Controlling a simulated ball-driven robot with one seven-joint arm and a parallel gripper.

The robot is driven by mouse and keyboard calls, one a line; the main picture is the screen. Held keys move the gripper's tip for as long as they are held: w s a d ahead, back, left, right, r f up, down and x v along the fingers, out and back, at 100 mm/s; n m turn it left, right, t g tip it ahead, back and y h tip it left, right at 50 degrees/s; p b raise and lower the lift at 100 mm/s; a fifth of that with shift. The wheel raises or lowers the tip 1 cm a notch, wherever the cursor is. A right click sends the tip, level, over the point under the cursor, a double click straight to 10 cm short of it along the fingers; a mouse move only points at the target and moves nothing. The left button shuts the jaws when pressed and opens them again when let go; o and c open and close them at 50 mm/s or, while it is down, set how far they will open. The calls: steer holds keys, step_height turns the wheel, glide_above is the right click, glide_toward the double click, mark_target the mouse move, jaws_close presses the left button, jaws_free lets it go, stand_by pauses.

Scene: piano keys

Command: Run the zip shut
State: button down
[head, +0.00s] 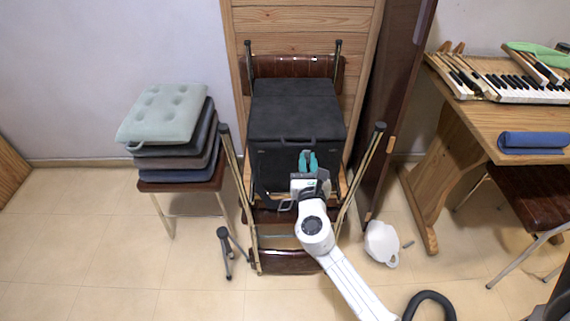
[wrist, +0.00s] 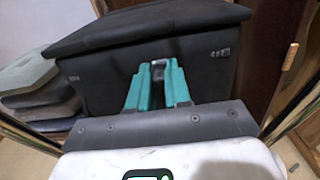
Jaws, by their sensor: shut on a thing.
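A black box-shaped case (head: 297,108) stands on an upturned chair in the middle of the head view. Its front face (wrist: 105,88) fills much of the wrist view, with the lid edge running across above. My gripper (head: 308,156) is at the middle of that front face, just below the lid edge. In the wrist view its teal fingers (wrist: 158,68) are closed around a small grey piece between the tips, which seems to be the zip pull. The fingers hide most of it. The zip's teeth are too small to make out.
Chair legs (head: 358,180) rise on both sides of the case. A stool with stacked cushions (head: 165,118) stands at left. A wooden table with piano keys (head: 520,88) stands at right.

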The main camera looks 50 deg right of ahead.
steer(key=s+d, duration=0.1)
steer(key=s, duration=0.1)
steer(key=s+d+b, duration=0.1)
steer(key=s+d, duration=0.2)
steer(key=s, duration=0.1)
steer(key=shift+d+r, duration=0.25)
steer(key=shift+d, duration=0.15)
steer(key=shift+s, duration=0.1)
steer(key=c, duration=1.1)
jaws_free()
steer(key=shift+d, duration=0.1)
steer(key=shift+o, duration=0.2)
steer(key=shift+f, duration=0.1)
steer(key=shift+s+a+f, duration=0.1)
steer(key=shift+s+a, duration=0.05)
steer(key=shift+a, duration=0.2)
glide_toward(334, 149)
steer(key=v, duration=0.5)
steer(key=shift+s+b, duration=0.15)
steer(key=shift+b, duration=0.2)
